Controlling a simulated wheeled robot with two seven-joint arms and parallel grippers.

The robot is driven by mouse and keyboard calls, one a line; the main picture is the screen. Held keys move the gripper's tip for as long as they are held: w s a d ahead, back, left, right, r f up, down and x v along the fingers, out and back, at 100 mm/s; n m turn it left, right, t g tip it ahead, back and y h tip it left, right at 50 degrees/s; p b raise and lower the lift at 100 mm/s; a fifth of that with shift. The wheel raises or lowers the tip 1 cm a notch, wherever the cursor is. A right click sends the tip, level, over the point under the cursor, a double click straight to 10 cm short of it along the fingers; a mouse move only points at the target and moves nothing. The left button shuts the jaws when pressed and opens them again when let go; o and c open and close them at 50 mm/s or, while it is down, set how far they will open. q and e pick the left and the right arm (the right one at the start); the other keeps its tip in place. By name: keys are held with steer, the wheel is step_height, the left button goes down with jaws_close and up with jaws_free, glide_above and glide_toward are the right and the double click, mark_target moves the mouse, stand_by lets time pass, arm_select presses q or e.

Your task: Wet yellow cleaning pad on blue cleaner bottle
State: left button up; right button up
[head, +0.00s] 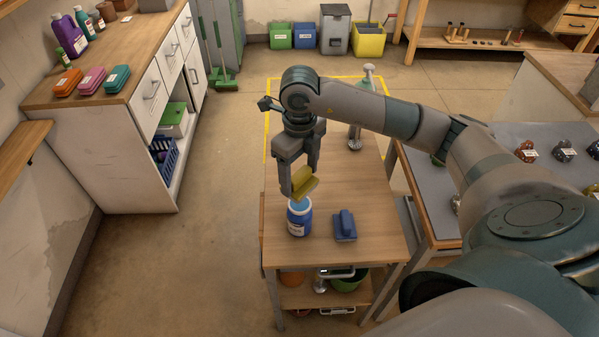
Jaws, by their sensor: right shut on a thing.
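The yellow cleaning pad (306,186) is between the fingers of my right gripper (299,178), which points down and is shut on it. The pad is tilted and sits directly over the blue cleaner bottle (299,220), which stands upright with a white label on the wooden table. The pad's lower edge is at the light blue top of the bottle in the picture. I cannot tell whether they touch. The far side of the pad is partly hidden by the fingers. My left gripper is not in view.
A blue scrub brush (345,227) lies right of the bottle on the table (376,208). The table's left front edge is close to the bottle. A grey-topped table (425,185) stands at the right.

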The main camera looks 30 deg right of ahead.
mark_target(300, 189)
steer(key=shift+f+b, duration=0.4)
steer(key=shift+f, duration=0.55)
steer(key=shift+f+b, duration=0.8)
steer(key=shift+f, duration=1.05)
steer(key=shift+f+b, duration=0.45)
steer(key=shift+f, duration=0.05)
steer(key=shift+s+f+b, duration=0.1)
steer(key=shift+f+b, duration=0.05)
steer(key=shift+b, duration=0.15)
stand_by(1.3)
steer(key=shift+r+p, duration=1.25)
steer(key=shift+r, duration=1.25)
steer(key=shift+r+p, duration=0.45)
steer(key=shift+r, duration=0.65)
